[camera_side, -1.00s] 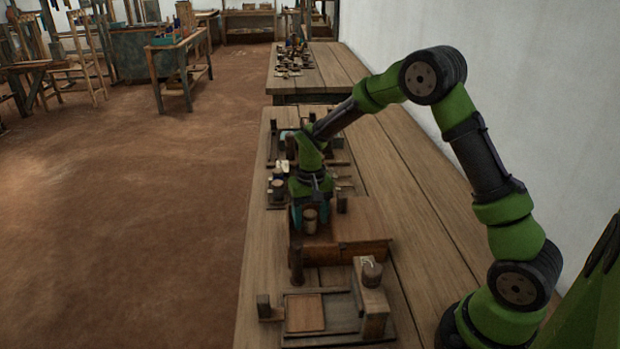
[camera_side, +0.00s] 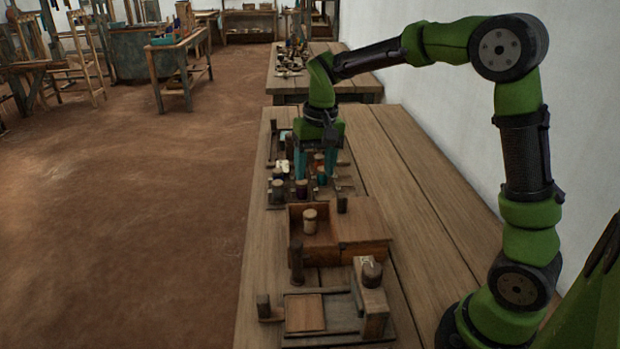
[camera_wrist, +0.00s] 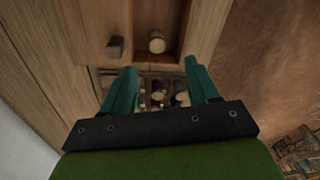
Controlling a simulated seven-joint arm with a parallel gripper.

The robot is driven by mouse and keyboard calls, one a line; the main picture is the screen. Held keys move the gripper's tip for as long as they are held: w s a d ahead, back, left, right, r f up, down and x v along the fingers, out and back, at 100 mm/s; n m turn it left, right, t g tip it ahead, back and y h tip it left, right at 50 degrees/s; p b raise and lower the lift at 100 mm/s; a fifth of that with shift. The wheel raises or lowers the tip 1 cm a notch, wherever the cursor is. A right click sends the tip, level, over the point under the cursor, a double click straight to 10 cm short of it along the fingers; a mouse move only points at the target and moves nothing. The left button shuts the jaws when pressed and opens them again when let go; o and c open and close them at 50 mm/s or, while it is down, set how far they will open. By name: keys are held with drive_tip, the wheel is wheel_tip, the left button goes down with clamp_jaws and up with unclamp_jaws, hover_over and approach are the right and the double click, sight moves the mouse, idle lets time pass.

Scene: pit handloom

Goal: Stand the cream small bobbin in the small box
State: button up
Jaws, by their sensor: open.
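The cream small bobbin (camera_side: 310,221) stands upright in the open compartment of the small wooden box (camera_side: 362,251), in the middle of the bench. In the wrist view the bobbin (camera_wrist: 157,42) shows inside the box walls (camera_wrist: 187,18), apart from my fingers. My gripper (camera_side: 316,172) is open, with teal fingers pointing down, behind the box and above the rack of bobbins. Nothing is held between the fingers. In the wrist view the gripper (camera_wrist: 160,70) has its fingers spread, with the rack partly visible between them.
Several bobbins, including a dark one (camera_side: 301,189), stand on the rack behind the box. A dark peg (camera_side: 296,262) stands in front of the box. A wooden fixture (camera_side: 371,300) sits nearer the camera. The bench's right side is bare.

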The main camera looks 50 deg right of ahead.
drive_tip(key=s+a+r+n+t, duration=0.1)
drive_tip(key=s+a+r+t, duration=0.1)
drive_tip(key=s, duration=0.7)
drive_tip(key=s+a+r+t+y, duration=0.1)
drive_tip(key=s+a+r+t, duration=0.2)
drive_tip(key=s, duration=0.6)
drive_tip(key=shift+s+a+r+n+t+y, duration=0.3)
drive_tip(key=shift+s+a+r+n+t, duration=0.1)
drive_tip(key=shift+a+t, duration=0.3)
